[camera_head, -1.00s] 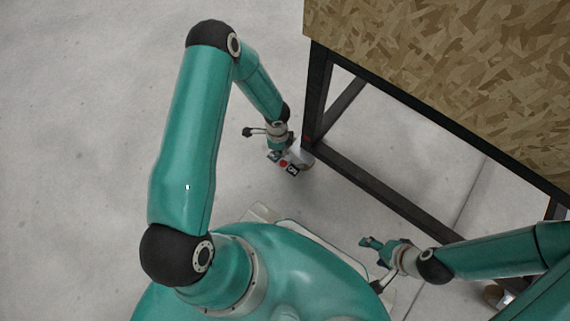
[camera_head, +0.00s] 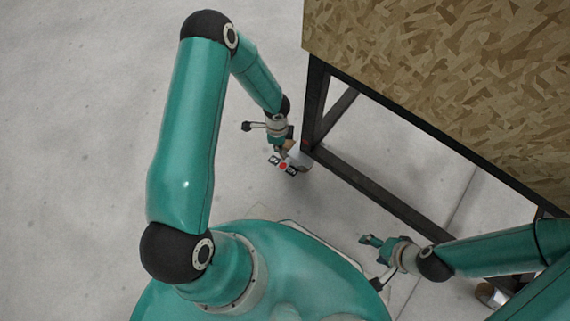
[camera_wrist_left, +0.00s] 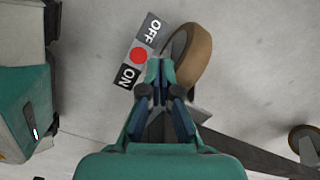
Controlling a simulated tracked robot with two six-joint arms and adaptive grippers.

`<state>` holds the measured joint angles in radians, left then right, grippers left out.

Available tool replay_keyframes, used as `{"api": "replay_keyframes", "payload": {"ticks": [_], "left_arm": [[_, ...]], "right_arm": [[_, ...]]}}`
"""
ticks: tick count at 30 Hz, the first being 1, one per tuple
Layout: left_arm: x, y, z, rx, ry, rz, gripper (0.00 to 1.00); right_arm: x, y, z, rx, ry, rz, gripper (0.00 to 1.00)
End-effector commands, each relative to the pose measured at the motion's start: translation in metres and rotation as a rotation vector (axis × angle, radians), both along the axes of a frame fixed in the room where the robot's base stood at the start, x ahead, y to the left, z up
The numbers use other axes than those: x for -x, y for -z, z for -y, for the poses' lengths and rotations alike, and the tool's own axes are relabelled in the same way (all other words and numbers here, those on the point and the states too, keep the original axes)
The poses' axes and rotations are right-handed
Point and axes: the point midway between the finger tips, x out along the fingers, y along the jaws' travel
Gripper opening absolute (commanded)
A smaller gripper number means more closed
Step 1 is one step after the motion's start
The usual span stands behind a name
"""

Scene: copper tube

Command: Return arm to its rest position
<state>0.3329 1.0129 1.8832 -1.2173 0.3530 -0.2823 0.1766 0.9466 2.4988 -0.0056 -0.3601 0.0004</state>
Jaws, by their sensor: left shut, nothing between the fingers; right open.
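My left gripper (camera_head: 287,147) hangs low beside the table leg in the head view, at the end of the green left arm. In the left wrist view its two fingers (camera_wrist_left: 160,72) are together with nothing between them. My right gripper (camera_head: 368,241) is at the lower right of the head view, open and empty, apart from the table frame.
A grey-black ON/OFF panel with a red button (camera_wrist_left: 138,55) lies just beyond the left fingertips, also visible in the head view (camera_head: 283,166). A brown-rimmed wheel (camera_wrist_left: 194,60) is beside it. The wood-topped table (camera_head: 450,75) has a black frame. Left floor is clear.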

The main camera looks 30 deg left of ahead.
Motion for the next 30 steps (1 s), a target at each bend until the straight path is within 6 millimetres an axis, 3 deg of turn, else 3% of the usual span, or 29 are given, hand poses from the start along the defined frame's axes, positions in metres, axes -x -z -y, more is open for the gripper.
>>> {"api": "replay_keyframes", "payload": {"ticks": [4, 21, 26, 30], "left_arm": [[0.0, -0.01, 0.0, 0.0, 0.0, 0.0, 0.0], [0.002, -0.01, 0.004, 0.011, -0.011, -0.002, 0.0], [0.022, -0.012, 0.038, 0.107, -0.126, -0.034, 0.0], [0.056, -0.022, 0.095, 0.257, -0.38, -0.096, 0.0]], "right_arm": [[0.0, -0.007, 0.0, 0.0, 0.0, 0.0, 0.68], [0.0, -0.007, 0.0, 0.0, 0.0, 0.0, 0.68], [0.0, -0.007, 0.0, 0.0, 0.0, 0.0, 0.68], [0.0, -0.007, 0.0, 0.0, 0.0, 0.0, 0.68]]}}
